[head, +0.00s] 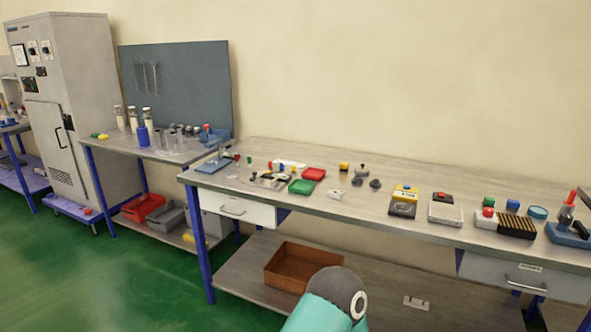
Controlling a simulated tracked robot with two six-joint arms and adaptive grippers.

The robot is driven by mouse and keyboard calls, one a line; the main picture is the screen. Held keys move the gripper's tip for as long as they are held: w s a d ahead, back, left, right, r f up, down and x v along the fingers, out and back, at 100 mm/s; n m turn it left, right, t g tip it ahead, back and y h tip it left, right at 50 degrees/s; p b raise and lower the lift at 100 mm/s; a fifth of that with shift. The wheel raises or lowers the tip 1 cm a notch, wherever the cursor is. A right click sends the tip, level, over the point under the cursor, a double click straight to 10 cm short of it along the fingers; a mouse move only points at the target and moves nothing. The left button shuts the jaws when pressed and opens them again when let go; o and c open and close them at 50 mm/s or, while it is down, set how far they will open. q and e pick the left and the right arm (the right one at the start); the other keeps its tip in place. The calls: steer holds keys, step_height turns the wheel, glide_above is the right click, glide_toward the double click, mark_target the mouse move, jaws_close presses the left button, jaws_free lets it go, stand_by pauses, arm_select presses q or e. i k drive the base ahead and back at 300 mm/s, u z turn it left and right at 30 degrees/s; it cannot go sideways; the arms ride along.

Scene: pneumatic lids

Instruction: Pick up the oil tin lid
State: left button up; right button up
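I cannot single out the oil tin lid with certainty at this distance. A flat round blue item (537,213) lies at the right end of the long workbench (400,179), and I cannot tell whether it is a lid. Close to it, a red-topped item (566,213) stands at a blue tray (568,236). Neither of my grippers can be made out. Only a teal arm link of mine with a dark rounded joint shows at the bottom centre, in front of the bench's lower shelf.
A brown bin (302,266) sits on the lower shelf. Green floor is free at left.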

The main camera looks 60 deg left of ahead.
mark_target(362, 169)
steer(key=z, duration=0.45)
steer(key=i, duration=0.2)
steer(key=u, duration=2)
steer(key=k, duration=0.55)
steer(key=u, duration=0.35)
steer(key=i, duration=1.6)
steer(key=z, duration=0.35)
